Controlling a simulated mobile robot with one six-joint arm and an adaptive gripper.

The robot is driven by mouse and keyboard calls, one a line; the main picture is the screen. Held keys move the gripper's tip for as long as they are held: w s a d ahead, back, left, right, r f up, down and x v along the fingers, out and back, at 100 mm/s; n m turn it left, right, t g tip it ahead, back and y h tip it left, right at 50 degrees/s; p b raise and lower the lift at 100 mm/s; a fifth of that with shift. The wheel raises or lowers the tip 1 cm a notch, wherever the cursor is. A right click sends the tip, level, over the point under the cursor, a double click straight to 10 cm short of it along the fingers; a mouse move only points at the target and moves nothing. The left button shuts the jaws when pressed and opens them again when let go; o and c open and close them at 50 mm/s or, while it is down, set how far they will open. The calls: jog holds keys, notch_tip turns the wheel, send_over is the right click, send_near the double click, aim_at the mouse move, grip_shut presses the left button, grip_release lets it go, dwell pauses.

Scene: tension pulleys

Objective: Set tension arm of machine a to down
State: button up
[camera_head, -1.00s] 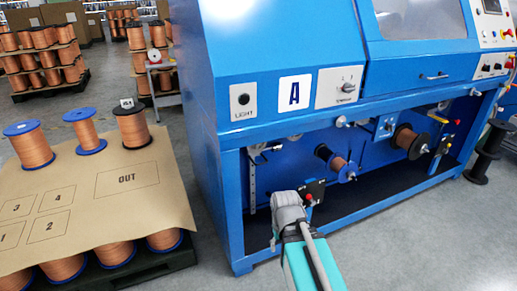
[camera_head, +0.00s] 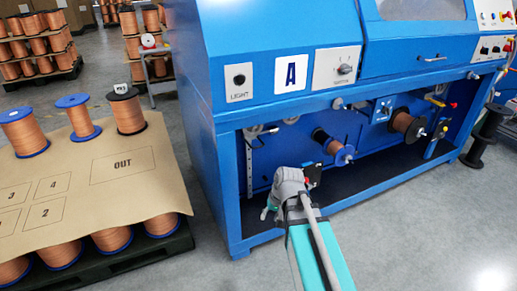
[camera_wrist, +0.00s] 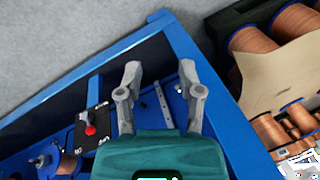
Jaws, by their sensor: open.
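My gripper (camera_head: 268,211) is low at the bay's left front, partly hidden by my wrist. In the wrist view my gripper (camera_wrist: 160,70) is open and empty, and the slotted strip (camera_wrist: 163,104) shows between and beyond its fingers. The arm's exact angle is unclear.
A black box with a red knob (camera_wrist: 90,129) is left of the fingers in the wrist view. The blue frame post (camera_wrist: 205,75) stands close on the right. Grey floor is clear in front.

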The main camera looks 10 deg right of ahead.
jog(key=w+d+r+m+t+y+b, duration=0.1)
jog(key=w+m+t+y+b, duration=0.3)
jog(key=w, duration=0.9)
jog(key=w+d+r+m+t+y+b, duration=0.2)
jog(key=w+d+r+m+t, duration=0.4)
jog(key=w+d, duration=0.3)
jog(key=shift+w+d+t+y, duration=0.3)
jog(key=shift+w+y, duration=0.1)
jog(key=shift+w, duration=0.75)
jog(key=shift+w+a, duration=0.1)
jog(key=b+x, duration=0.3)
jog(key=x, duration=1)
jog(key=shift+w+a, duration=0.2)
jog(key=shift+w, duration=0.05)
grip_shut()
